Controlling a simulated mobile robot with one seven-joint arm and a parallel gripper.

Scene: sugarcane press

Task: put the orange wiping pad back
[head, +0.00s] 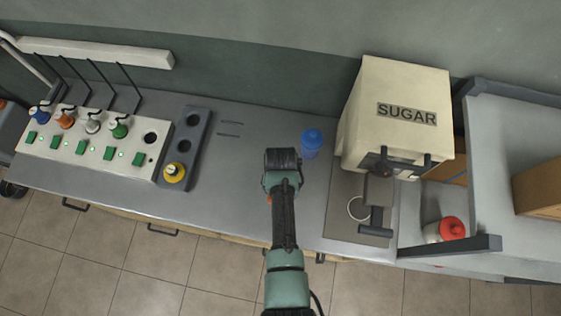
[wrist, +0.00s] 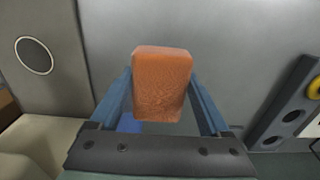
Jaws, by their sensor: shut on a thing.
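The orange wiping pad (wrist: 162,85) is a rough-faced block held between the two blue fingers of my gripper (wrist: 160,78) in the wrist view. The fingers press on its left and right sides. The pad is mostly hidden there by my arm; only a small orange spot shows beside the arm. I cannot tell how high the pad is above the counter.
The cream SUGAR machine (head: 395,115) and a plate with a ring (head: 359,208) are farther right. A dark holder with round holes (head: 190,140) and a yellow-topped item (head: 175,172) are left. Counter between is clear.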

